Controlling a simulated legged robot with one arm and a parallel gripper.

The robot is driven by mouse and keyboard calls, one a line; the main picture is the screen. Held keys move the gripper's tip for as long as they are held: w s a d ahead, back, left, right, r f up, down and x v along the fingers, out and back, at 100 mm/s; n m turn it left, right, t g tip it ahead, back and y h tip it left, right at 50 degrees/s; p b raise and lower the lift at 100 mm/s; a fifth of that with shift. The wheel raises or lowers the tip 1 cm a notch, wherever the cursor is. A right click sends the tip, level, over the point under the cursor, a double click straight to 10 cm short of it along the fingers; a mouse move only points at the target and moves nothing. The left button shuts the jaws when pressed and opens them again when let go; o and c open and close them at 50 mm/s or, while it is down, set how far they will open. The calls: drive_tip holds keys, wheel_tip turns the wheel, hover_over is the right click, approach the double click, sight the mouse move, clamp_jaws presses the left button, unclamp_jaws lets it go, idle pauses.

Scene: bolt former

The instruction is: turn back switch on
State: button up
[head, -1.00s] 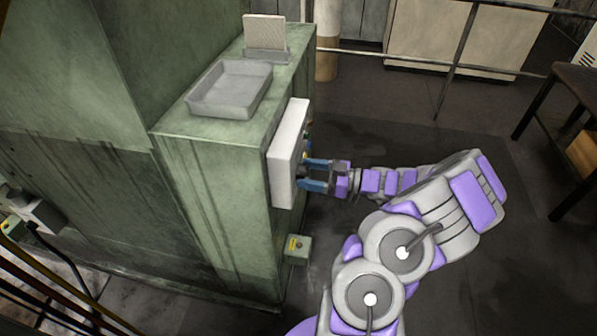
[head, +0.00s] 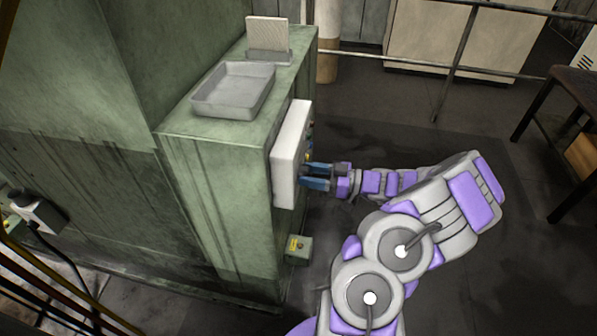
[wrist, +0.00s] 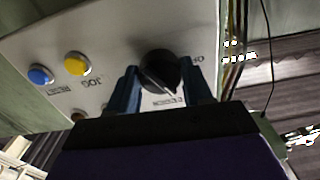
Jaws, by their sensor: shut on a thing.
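A white control box (head: 287,160) is mounted on the side of the green machine. In the wrist view its panel (wrist: 112,45) carries a black rotary switch (wrist: 160,72). My gripper (wrist: 168,84) has its two blue fingers on either side of this black knob and is shut on it. In the head view my gripper (head: 308,177) is at the right face of the box, and the knob is hidden there. The label lettering around the knob is partly covered and too small to read surely.
A yellow button (wrist: 77,64) and a blue button (wrist: 40,75) sit left of the knob. A grey tray (head: 232,92) lies on the machine's ledge. A small green box with a yellow label (head: 298,249) is below. Open floor lies right of my arm; a table (head: 575,100) stands far right.

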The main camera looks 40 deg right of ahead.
drive_tip(key=m+p, duration=0.1)
drive_tip(key=m, duration=0.2)
drive_tip(key=shift+d+p, duration=0.1)
drive_tip(key=shift+p, duration=0.3)
drive_tip(key=shift+r+m+p, duration=0.1)
drive_tip(key=shift+m+p, duration=0.75)
drive_tip(key=shift+m, duration=0.15)
drive_tip(key=shift+m+p, duration=0.5)
drive_tip(key=shift+m, duration=0.4)
drive_tip(key=o, duration=1)
drive_tip(key=shift+c, duration=0.2)
drive_tip(key=o, duration=0.4)
drive_tip(key=shift+d+f, duration=0.2)
drive_tip(key=shift+s, duration=0.1)
